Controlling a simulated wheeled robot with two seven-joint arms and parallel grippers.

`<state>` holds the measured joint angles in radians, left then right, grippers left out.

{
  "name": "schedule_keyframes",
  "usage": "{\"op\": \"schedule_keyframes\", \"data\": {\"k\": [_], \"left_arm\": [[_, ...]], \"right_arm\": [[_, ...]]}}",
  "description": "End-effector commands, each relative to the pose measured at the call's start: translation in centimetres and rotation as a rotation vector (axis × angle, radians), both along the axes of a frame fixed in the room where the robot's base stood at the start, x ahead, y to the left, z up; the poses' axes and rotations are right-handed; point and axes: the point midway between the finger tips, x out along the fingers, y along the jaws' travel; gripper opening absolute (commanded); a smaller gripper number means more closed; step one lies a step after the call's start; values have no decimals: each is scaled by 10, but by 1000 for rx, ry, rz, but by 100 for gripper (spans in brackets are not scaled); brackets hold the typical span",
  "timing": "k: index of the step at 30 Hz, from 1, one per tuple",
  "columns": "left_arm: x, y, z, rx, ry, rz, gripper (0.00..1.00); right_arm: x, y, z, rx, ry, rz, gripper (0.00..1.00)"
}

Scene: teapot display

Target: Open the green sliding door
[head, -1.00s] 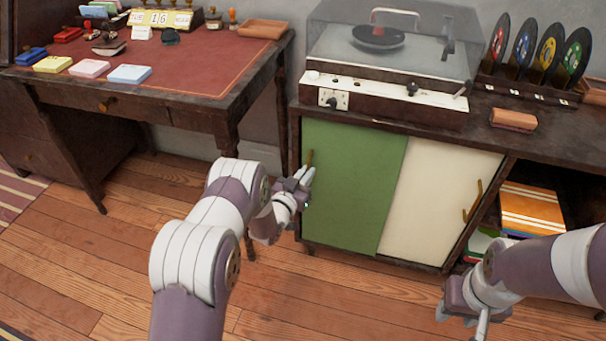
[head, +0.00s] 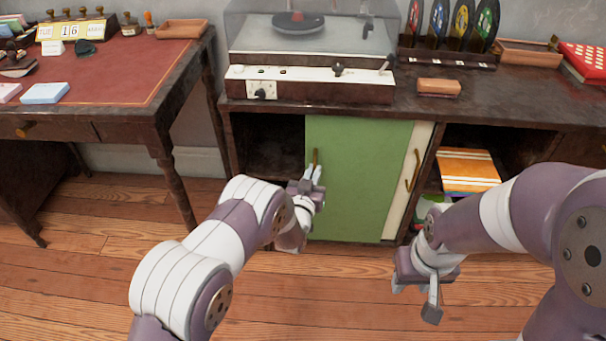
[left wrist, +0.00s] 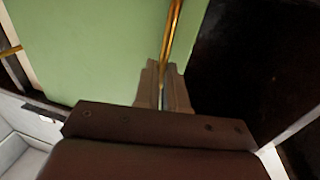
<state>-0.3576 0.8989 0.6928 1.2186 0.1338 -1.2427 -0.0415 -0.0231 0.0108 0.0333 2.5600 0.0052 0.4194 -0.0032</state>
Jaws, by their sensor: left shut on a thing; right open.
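The green sliding door (head: 360,180) stands in the middle to right part of the cabinet front, overlapping most of the cream door (head: 411,180). A dark open gap (head: 268,150) shows to its left. My left gripper (head: 315,176) is at the door's left edge, shut on the brass handle (head: 316,158). In the left wrist view the handle (left wrist: 172,45) runs down between the fingers (left wrist: 163,88), with the green door (left wrist: 90,50) to the left and the dark opening to the right. My right gripper (head: 432,300) is open and empty, in front of the cabinet's right part.
A record player (head: 310,80) stands on the cabinet top, with a record rack (head: 447,50) to its right. Books (head: 468,170) lie in the open shelf at right. A desk (head: 120,85) stands at left. The wooden floor in front is clear.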

Motion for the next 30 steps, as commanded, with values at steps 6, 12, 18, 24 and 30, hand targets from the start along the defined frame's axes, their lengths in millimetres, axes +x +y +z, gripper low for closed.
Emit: {"op": "schedule_keyframes", "data": {"k": [6,12,18,24,30], "left_arm": [[-1,0,-2,2,5,0,0],[-1,0,-2,1,4,0,35],[0,0,-1,0,2,0,35],[-19,4,3,1,5,0,35],[-73,16,4,3,7,-1,35]], "right_arm": [[0,0,0,0,0,0,43],[0,0,0,0,0,0,43],[0,0,0,0,0,0,43],[0,0,11,0,0,0,43],[0,0,31,0,0,0,43]]}}
